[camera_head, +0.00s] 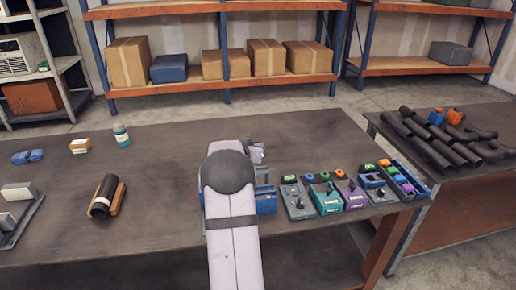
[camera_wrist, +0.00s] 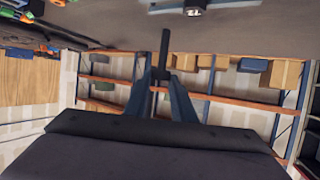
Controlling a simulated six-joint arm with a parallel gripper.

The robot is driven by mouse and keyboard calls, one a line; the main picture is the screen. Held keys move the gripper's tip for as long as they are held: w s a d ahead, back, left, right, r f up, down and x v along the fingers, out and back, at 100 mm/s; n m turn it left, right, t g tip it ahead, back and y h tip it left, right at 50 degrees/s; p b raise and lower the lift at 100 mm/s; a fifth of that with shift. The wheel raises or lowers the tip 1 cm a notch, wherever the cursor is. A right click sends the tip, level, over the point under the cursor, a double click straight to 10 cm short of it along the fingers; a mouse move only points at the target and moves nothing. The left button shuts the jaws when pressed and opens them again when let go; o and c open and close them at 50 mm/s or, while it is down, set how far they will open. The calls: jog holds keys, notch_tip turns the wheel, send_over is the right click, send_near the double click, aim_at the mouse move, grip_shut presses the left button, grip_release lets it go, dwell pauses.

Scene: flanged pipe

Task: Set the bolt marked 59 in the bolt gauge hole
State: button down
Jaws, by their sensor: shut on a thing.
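In the wrist view my gripper (camera_wrist: 161,76) is shut on a dark, slim bolt (camera_wrist: 165,46). The bolt's shaft sticks out beyond the fingertips, towards the top of the picture, and nothing visible touches its free end. I cannot read any number on it. A pale grey piece (camera_wrist: 205,7) is partly cut off at the top of the wrist view.
Blue bins (camera_head: 265,190) show partly behind my arm. Small units with knobs, including a grey one (camera_head: 298,201) and a green one (camera_head: 326,199), stand to their right. A dark pipe (camera_head: 104,195) lies in a wooden cradle at left. The table between cradle and arm is clear.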

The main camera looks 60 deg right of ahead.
jog(key=w+a+f+n+t+y+p, duration=0.15)
jog(key=w+a+p, duration=0.25)
jog(key=w+a, duration=0.5)
jog(key=w+a+n+t+p, duration=0.2)
jog(key=w+a+p, duration=0.3)
jog(key=a, duration=0.7)
jog(key=s+d+r+m+g+h+b, duration=0.1)
jog(key=s+d+m+g+h, duration=0.1)
jog(key=s, duration=0.3)
jog(key=shift+s+d+m+g, duration=0.15)
jog(key=shift+d+m+g, duration=0.6)
jog(key=shift+m, duration=0.1)
jog(key=shift+a, duration=0.1)
jog(key=shift+f, duration=0.2)
jog(key=shift+f+b, duration=0.5)
jog(key=shift+f, duration=0.5)
jog(key=shift+f, duration=0.2)
jog(key=shift+f+b, duration=1.2)
jog(key=shift+f, duration=0.55)
